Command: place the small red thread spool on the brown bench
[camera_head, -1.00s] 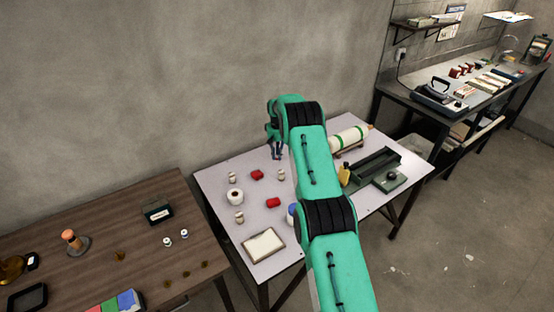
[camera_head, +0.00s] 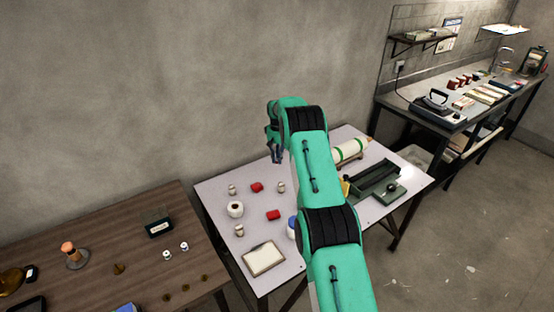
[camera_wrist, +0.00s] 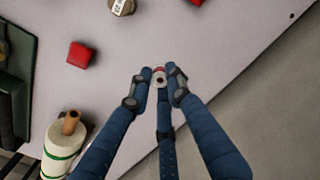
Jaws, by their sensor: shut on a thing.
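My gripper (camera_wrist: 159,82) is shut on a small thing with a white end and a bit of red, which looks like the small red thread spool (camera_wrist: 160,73). The fingers cover most of it. It is held above the pale table (camera_wrist: 230,60), near the table's edge in the wrist view. In the head view my gripper (camera_head: 275,152) is at the table's back edge by the wall, and the held spool cannot be made out. The brown bench (camera_head: 110,220) stands at the left, apart from the pale table.
The bench holds an orange spool on a stand (camera_head: 70,250), a dark box (camera_head: 159,224) and small spools (camera_head: 176,250). Bare wood shows between them. Red pieces (camera_head: 257,187), pale spools (camera_head: 239,230) and a framed pad (camera_head: 264,258) lie on the table.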

